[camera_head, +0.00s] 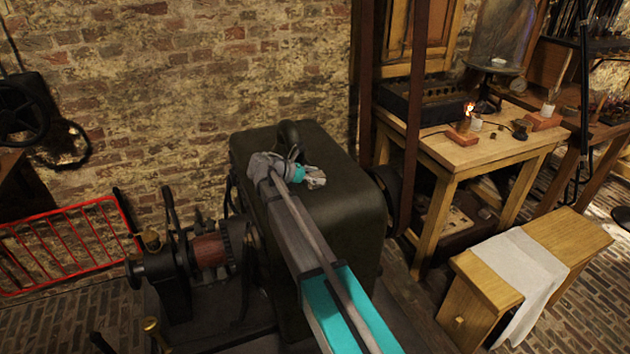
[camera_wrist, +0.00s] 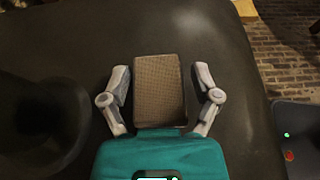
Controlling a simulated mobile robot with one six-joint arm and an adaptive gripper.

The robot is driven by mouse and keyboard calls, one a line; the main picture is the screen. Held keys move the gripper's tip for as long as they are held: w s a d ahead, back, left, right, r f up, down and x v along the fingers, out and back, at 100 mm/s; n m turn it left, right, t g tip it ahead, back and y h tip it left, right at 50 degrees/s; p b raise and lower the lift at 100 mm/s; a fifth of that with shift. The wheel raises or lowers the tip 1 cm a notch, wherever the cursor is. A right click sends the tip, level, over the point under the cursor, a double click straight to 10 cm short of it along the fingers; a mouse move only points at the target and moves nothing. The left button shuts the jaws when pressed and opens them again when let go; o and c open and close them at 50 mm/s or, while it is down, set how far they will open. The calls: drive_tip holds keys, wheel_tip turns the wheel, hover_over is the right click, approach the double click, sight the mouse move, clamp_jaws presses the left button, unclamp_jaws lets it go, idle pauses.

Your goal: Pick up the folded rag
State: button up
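The folded rag (camera_wrist: 160,88) is a brown, woven, rectangular pad lying on the dark top of the machine housing (camera_head: 340,225). In the wrist view my gripper (camera_wrist: 162,78) is open, with one finger on each side of the rag. A gap shows between each finger and the rag's edges. In the head view my gripper (camera_head: 316,178) is low over the housing's top, and the rag cannot be made out there. The rag's near edge meets the teal gripper body in the wrist view, so its near end may be hidden.
A dark rounded handle (camera_head: 288,132) rises from the housing top behind my gripper; a dark round shape (camera_wrist: 40,125) is close at left in the wrist view. A workbench (camera_head: 480,150) with small items and a low bench (camera_head: 478,278) with a white cloth (camera_head: 515,275) stand right.

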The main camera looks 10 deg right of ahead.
drive_tip(key=c, duration=0.5)
drive_tip(key=shift+r, duration=0.2)
drive_tip(key=shift+r+p, duration=0.75)
drive_tip(key=shift+p, duration=0.25)
drive_tip(key=s+a+r+p, duration=0.7)
drive_tip(key=a+r+p, duration=0.4)
drive_tip(key=a, duration=0.1)
drive_tip(key=shift+s, duration=0.3)
drive_tip(key=shift+d, duration=0.1)
